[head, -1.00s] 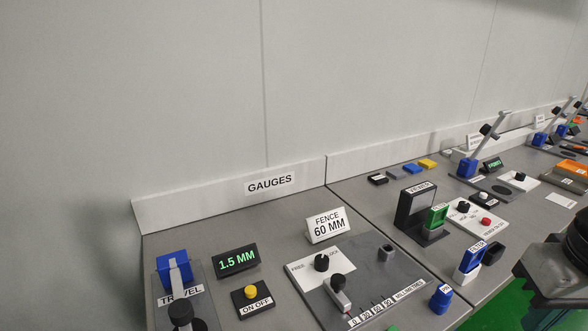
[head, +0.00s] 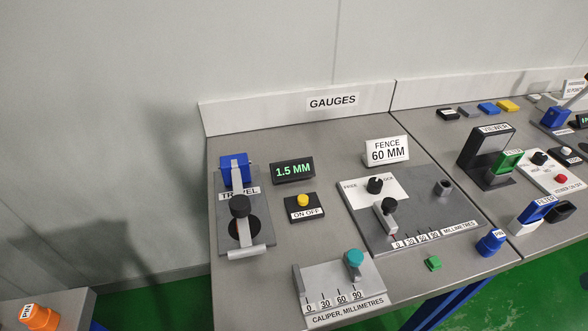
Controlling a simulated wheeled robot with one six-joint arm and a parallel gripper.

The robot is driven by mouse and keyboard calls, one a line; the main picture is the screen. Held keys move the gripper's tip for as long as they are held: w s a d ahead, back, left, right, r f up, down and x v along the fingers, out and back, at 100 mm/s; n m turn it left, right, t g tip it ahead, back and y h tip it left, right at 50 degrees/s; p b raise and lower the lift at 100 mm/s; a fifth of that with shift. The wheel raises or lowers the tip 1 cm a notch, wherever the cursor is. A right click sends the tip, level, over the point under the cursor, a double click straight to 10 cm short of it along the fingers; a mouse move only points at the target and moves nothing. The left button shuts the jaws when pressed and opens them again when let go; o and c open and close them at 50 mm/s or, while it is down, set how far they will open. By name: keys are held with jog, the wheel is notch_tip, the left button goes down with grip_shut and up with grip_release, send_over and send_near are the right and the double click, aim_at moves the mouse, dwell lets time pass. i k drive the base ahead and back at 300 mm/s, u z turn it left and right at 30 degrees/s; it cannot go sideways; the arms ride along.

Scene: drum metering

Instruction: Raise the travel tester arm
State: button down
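The travel tester (head: 222,238) stands at the left of the gauges table, a grey plate with a blue hinge block (head: 234,166) at its back and a TRAVEL label. A dark round area shows beneath the arm. The display (head: 292,170) beside it reads 1.5 MM in green. My gripper is not in view.
An ON OFF box with a yellow button (head: 303,200), a caliper (head: 340,287), a fence gauge (head: 420,213) and a small green block (head: 433,263) share the table. An orange weight-like object (head: 38,317) is at lower left. Green floor lies between the tables.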

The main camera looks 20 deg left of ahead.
aim_at(240, 204)
jog(key=u, duration=4.1)
jog(key=k, duration=1.5)
jog(key=z, duration=1.5)
